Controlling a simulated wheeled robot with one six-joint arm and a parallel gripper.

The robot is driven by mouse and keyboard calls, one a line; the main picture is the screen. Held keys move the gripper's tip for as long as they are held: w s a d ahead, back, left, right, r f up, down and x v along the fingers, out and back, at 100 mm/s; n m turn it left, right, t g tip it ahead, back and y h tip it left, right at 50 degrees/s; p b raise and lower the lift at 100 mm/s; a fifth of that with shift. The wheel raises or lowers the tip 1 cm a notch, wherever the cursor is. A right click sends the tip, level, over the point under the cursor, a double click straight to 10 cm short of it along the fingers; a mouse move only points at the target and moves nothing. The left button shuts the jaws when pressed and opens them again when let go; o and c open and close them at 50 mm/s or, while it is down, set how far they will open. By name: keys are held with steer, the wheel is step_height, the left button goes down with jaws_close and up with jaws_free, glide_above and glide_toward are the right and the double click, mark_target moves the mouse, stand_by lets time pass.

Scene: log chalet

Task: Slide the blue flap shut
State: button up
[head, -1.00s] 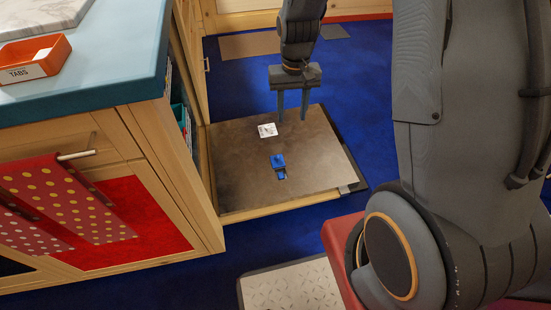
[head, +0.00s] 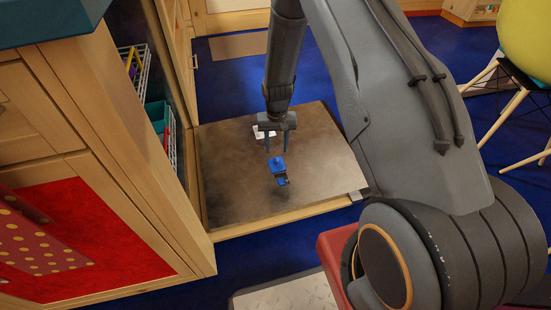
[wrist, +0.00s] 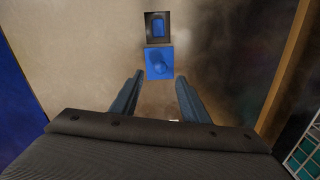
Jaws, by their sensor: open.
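The blue flap (head: 277,165) is a small square with a raised knob, lying on the brown panel (head: 235,185). In the wrist view the flap (wrist: 150,68) sits beside a dark-framed opening (wrist: 149,38), which is uncovered and shows something blue inside. In the head view the opening (head: 283,181) is on the near side of the flap. My gripper (head: 277,150) points down just behind the flap, its two fingers apart and empty. In the wrist view the gripper (wrist: 160,78) has its fingertips near the flap's edge, with the knob roughly centred between them. I cannot tell whether they touch it.
A white card (head: 265,132) lies on the panel behind my gripper. A wooden cabinet (head: 130,170) with open shelves stands close on the left. Blue floor surrounds the panel.

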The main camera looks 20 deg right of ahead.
mark_target(276, 161)
step_height(276, 161, down, 6)
steer(key=shift+f+b, duration=0.1)
steer(key=shift+b, duration=0.85)
jaws_close()
